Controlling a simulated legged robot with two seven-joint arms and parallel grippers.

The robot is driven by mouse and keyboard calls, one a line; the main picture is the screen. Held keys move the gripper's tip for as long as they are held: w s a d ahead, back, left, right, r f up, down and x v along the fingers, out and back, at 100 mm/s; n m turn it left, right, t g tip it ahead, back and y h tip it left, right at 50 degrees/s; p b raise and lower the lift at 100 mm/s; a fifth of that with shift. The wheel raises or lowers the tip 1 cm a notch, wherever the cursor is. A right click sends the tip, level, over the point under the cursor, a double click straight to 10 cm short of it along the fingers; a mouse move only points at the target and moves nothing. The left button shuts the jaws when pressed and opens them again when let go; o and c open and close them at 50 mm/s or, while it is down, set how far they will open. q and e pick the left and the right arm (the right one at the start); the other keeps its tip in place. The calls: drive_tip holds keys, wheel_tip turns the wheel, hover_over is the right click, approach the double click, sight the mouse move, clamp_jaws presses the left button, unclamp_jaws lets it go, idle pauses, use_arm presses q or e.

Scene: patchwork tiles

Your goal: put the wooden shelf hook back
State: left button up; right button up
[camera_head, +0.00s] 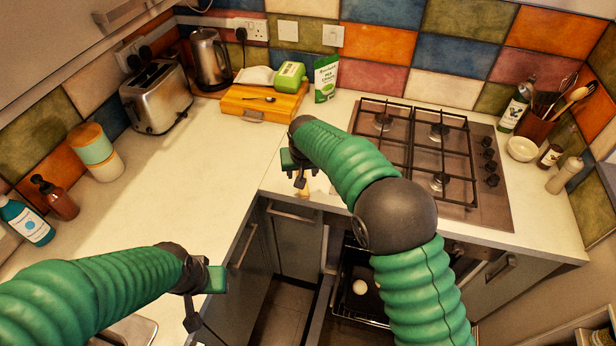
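A small tan, wood-coloured piece (304,192) shows at the counter's front edge, just below my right gripper (298,170). It may be the wooden hook, but it is mostly hidden and too small to tell. My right gripper is low over the counter edge, left of the hob; I cannot tell whether it touches or holds the piece. The finger gap of both grippers is unclear. No shelf for the hook is clearly visible.
The gas hob (430,150) lies right of my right gripper. Below it the oven (345,300) is open, with a pale round thing (360,287) inside. A toaster (156,97), kettle (210,60) and wooden box (262,103) stand at the back. The left counter's middle is clear.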

drive_tip(key=s+d+g, duration=0.1)
drive_tip(key=s+d, duration=1.1)
drive_tip(key=s+d+f, duration=0.1)
drive_tip(key=s+d, duration=0.2)
drive_tip(key=s, duration=0.6)
drive_tip(key=s+d+f+m+g, duration=0.1)
drive_tip(key=s+d, duration=0.2)
drive_tip(key=s, duration=0.6)
drive_tip(key=shift+s+d+f, duration=0.15)
drive_tip(key=shift+s+d, duration=0.1)
drive_tip(key=shift+s, duration=0.1)
drive_tip(key=shift+s+d, duration=0.1)
drive_tip(key=shift+d, duration=0.1)
drive_tip(key=shift+a, duration=0.1)
